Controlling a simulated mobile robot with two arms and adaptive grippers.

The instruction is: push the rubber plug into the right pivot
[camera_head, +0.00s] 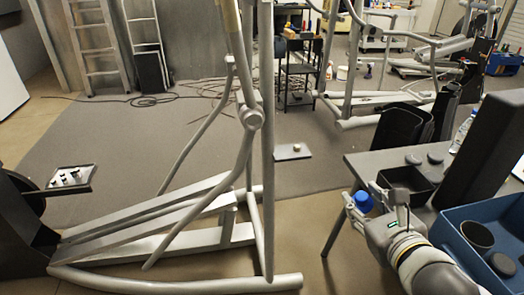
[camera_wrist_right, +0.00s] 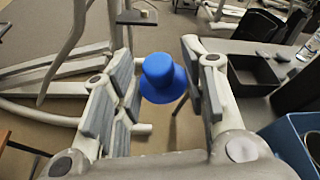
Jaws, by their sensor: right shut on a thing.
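The blue rubber plug (camera_head: 363,201) is between the fingertips of my right gripper (camera_head: 364,205), at the lower right in the head view. In the right wrist view the plug (camera_wrist_right: 163,78) has a rounded end and a wider flange, and my right gripper's fingers (camera_wrist_right: 163,88) are on both sides of it. The grey elliptical trainer (camera_head: 170,225) stands in the middle. A round pivot joint (camera_head: 253,117) sits on its upright, well to the left of and above the plug, apart from it. My left gripper is not in view.
A grey table (camera_head: 368,162) at the right carries a dark open bin (camera_head: 404,180), a tall dark block (camera_head: 488,135) and a blue crate (camera_head: 450,243). A small dark platform (camera_head: 293,152) is behind the trainer. Open floor lies between trainer and table.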

